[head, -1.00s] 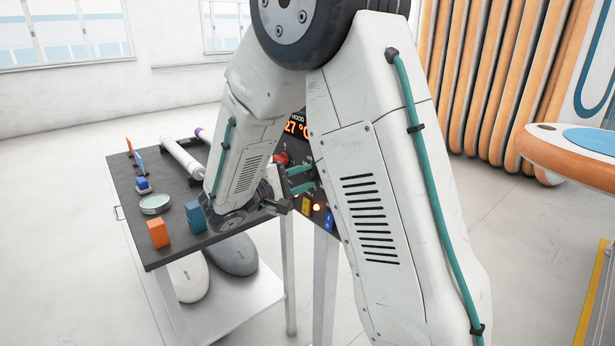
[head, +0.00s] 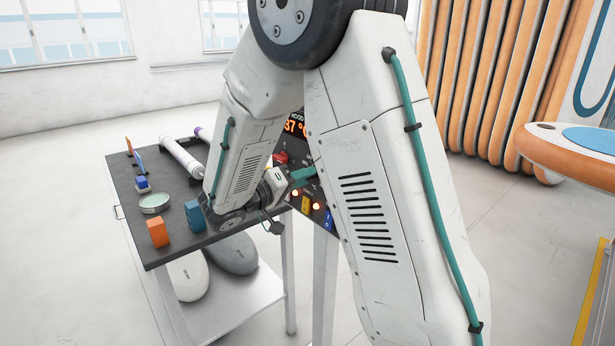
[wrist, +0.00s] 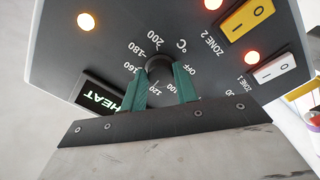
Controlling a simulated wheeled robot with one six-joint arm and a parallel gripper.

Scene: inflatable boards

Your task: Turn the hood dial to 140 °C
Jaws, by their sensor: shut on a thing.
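The hood dial (wrist: 158,64) is a black knob on the dark control panel, ringed by white marks from OFF to 200 °C. My gripper (wrist: 161,76) is shut on the knob, one green finger on each side. The 140 mark is not visible, and I cannot make out a pointer on the knob. In the head view my gripper (head: 303,176) reaches the panel and the dial is hidden behind it. The HOOD display (head: 297,126) shows orange digits ending in 37 °C, its left part covered by my arm.
Beside the dial are a green HEAT sign (wrist: 103,97), a yellow ZONE 2 switch (wrist: 247,18) and a white ZONE 1 switch (wrist: 275,69) with lit lamps. A red knob (head: 281,157) is on the panel. The dark table (head: 180,235) holds blocks, a dish and a tube.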

